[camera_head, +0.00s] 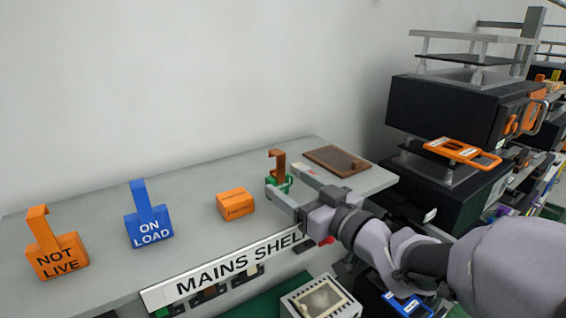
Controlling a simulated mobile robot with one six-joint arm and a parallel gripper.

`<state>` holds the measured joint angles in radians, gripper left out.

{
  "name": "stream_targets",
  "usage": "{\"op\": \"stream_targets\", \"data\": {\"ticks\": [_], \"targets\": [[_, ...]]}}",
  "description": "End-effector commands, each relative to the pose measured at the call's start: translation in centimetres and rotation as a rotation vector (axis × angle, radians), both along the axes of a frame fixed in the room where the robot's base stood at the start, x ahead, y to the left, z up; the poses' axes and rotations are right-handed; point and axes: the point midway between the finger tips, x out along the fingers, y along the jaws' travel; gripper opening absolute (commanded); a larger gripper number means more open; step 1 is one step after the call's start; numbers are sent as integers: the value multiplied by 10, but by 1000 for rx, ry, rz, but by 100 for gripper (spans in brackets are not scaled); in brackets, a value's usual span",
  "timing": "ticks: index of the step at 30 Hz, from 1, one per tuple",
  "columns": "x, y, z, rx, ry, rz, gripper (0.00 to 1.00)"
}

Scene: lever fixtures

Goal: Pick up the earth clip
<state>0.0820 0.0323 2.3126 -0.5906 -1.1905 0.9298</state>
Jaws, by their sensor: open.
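A small piece with a copper-brown hooked top and a green base (277,162), which looks like the earth clip, stands upright on the grey shelf (190,208) near its right end. My gripper (283,178) reaches in from the right, with its two fingers apart, one on the near side of the green base and one on the far side. The base shows between the fingertips. I cannot tell whether either finger touches it. Part of the green base is hidden by the near finger.
An orange block (235,204) sits left of the clip. Blue "ON LOAD" (149,226) and orange "NOT LIVE" (56,255) tags stand farther left. A brown board (337,161) lies behind my gripper. Black equipment (446,115) stands at right.

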Motion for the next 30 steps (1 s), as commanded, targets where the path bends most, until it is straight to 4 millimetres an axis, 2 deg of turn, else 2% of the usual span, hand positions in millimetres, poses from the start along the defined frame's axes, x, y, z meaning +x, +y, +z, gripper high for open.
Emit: {"op": "stream_targets", "data": {"ticks": [10, 18, 28, 30], "targets": [[42, 36, -4, 0, 1, -1, 71], [47, 39, -5, -1, -1, -4, 71], [47, 39, -6, 0, 0, -4, 6], [47, 39, -6, 0, 0, -4, 5]]}}
